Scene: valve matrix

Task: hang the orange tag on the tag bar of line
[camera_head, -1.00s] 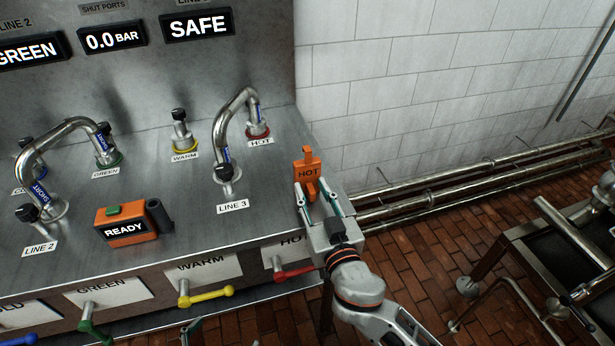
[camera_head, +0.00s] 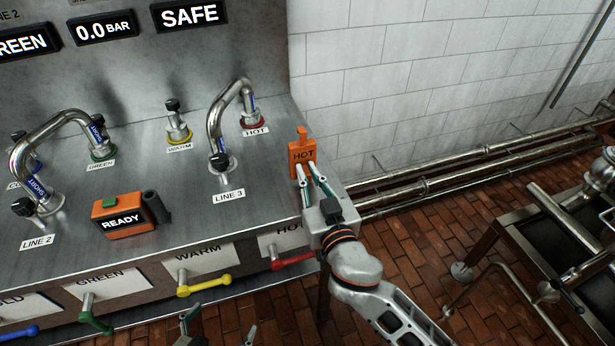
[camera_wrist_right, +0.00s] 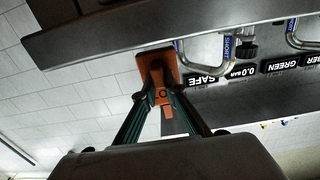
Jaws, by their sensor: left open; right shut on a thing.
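The orange tag (camera_head: 302,155), marked HOT, is upright above the right end of the steel counter. My right gripper (camera_head: 309,178) is shut on its lower part. In the right wrist view the orange tag (camera_wrist_right: 157,64) sits between the two fingertips of my right gripper (camera_wrist_right: 160,98). My left gripper (camera_head: 218,325) is open and empty at the bottom edge, in front of the counter; only its fingers show. I cannot make out a tag bar in these frames.
The steel counter (camera_head: 270,200) carries bent pipes, at LINE 2 (camera_head: 38,240) and LINE 3 (camera_head: 229,196), and an orange READY device (camera_head: 122,218). Coloured handles, including a red one (camera_head: 293,261), stick out of its front. Wall pipes (camera_head: 470,165) run at right.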

